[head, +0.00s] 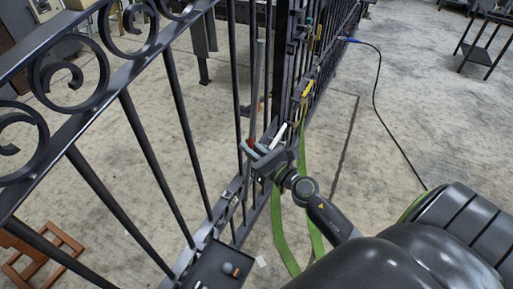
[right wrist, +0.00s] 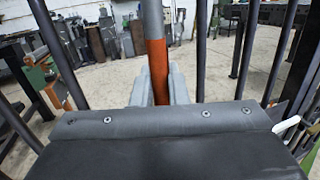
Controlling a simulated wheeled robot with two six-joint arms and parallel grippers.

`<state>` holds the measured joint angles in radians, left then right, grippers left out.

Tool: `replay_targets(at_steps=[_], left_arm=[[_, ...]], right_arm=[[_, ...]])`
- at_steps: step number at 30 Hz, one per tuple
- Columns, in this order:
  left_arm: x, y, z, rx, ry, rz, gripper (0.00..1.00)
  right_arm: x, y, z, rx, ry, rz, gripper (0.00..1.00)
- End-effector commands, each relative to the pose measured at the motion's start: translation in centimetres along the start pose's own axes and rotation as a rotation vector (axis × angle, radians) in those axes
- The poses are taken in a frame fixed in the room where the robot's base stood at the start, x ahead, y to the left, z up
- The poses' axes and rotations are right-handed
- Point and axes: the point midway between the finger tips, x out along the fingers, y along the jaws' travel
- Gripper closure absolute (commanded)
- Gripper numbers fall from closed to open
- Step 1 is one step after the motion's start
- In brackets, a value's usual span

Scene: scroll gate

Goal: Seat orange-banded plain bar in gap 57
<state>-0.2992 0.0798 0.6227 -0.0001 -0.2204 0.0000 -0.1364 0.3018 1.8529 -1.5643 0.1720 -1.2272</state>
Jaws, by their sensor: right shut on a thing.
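My right gripper (head: 262,154) is shut on the orange-banded plain bar (head: 257,85), holding it roughly upright beside the gate (head: 128,75). In the right wrist view the grey bar (right wrist: 152,18) with its orange band (right wrist: 158,65) stands between the fingers of my right gripper (right wrist: 158,88). The bar's lower end is hard to make out behind the gripper. The gate has a top rail with scrolls, dark upright bars and a lower rail (head: 190,255). No gap number is readable, so I cannot tell which gap is 57. My left gripper is not in view.
A dark tray (head: 213,268) with small parts sits at the gate's near foot. A green strap (head: 277,225) hangs beside my right arm. A dark cable (head: 376,95) crosses the floor. A wooden frame (head: 40,250) stands at the lower left. The floor at right is mostly clear.

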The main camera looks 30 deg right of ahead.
Motion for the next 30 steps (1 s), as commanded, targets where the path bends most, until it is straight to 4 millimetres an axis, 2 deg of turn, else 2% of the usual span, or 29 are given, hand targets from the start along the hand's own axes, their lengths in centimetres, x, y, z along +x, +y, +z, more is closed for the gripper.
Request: replay_targets(at_steps=[30], left_arm=[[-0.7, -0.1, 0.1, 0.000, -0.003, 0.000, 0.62]], right_arm=[[6.0, 2.0, -0.5, 0.000, -0.007, 0.002, 1.00]])
